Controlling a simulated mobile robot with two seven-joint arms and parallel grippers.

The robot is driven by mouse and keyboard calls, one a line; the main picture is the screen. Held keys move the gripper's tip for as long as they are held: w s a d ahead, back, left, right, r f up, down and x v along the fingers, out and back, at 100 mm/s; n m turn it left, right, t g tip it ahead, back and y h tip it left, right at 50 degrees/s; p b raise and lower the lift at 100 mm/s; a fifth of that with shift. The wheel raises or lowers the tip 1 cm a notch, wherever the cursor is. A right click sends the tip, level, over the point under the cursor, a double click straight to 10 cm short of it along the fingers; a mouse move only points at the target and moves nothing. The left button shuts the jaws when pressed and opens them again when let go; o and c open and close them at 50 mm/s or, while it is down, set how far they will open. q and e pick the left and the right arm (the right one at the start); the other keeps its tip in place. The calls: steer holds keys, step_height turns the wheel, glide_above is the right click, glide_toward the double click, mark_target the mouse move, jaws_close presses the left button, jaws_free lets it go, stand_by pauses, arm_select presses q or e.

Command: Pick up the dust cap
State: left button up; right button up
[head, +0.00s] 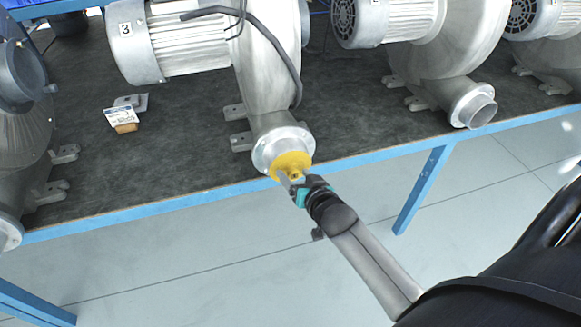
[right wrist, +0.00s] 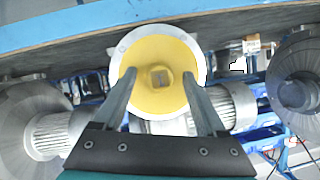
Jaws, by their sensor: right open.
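The yellow dust cap (head: 291,164) sits on the round metal outlet flange (head: 272,150) of the blower marked 3, at the front edge of the bench. In the right wrist view the dust cap (right wrist: 158,76) is a yellow disc with a small square knob in its middle. My right gripper (head: 291,183) is open and close in front of the cap. In the right wrist view its two fingers (right wrist: 160,98) stand on either side of the knob and overlap the cap's face. I cannot tell whether they touch it. My left gripper is not in view.
The blue-framed bench (head: 150,208) has a dark top. Another blower (head: 445,45) with an open outlet stands to the right, and part of one (head: 22,110) shows at the left. A small block with a label (head: 122,118) lies on the bench. The floor in front is clear.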

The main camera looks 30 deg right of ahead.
jaws_close()
stand_by(0.4)
